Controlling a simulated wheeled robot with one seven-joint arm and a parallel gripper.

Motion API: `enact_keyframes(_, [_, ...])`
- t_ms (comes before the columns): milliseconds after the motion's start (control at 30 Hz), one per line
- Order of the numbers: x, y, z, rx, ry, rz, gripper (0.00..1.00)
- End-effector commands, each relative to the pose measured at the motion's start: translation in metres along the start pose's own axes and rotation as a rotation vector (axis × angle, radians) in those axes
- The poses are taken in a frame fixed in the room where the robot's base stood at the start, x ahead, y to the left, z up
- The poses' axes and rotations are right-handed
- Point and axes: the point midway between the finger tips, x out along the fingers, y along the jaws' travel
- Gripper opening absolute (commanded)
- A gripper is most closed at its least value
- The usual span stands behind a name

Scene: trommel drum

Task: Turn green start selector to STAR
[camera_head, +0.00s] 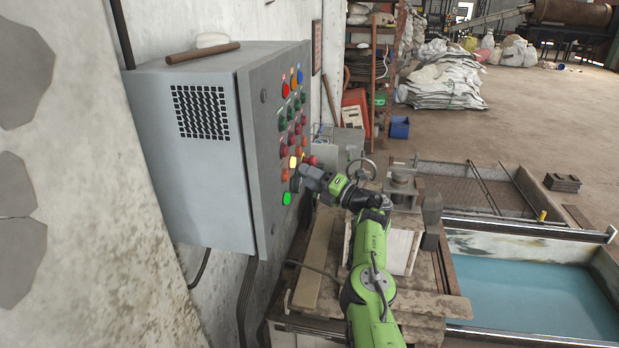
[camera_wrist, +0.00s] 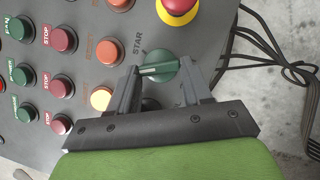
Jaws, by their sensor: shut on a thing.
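The green start selector (camera_wrist: 158,68) sits on the grey control panel, beside the printed word STAR in the wrist view. Its white pointer line lies sideways in the picture and the label is just above it. My gripper (camera_wrist: 160,76) has its two dark fingers on either side of the selector and is shut on it. In the head view my gripper (camera_head: 307,175) reaches the lower part of the panel door (camera_head: 262,150) from the right, and it hides the selector there.
A red and yellow emergency button (camera_wrist: 178,8) is close above the selector. A lit amber button (camera_wrist: 101,98) and rows of green and red STOP buttons (camera_wrist: 63,40) lie to the left. Dark cables (camera_wrist: 275,60) hang right of the panel. A blue-green water tank (camera_head: 530,295) stands at right.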

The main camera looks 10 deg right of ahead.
Motion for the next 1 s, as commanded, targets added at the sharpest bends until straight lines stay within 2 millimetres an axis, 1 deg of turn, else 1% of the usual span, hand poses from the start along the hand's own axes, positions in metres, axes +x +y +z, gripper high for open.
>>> enact_keyframes(167, [0.0, 0.001, 0.0, 0.026, 0.0, -0.012, 0.18])
enact_keyframes(367, [0.0, 0.004, 0.001, 0.113, 0.001, -0.05, 0.18])
enact_keyframes(700, [0.001, 0.011, 0.004, 0.383, 0.0, -0.163, 0.18])
enact_keyframes(1000, [0.001, 0.013, 0.005, 0.615, 0.0, -0.258, 0.18])
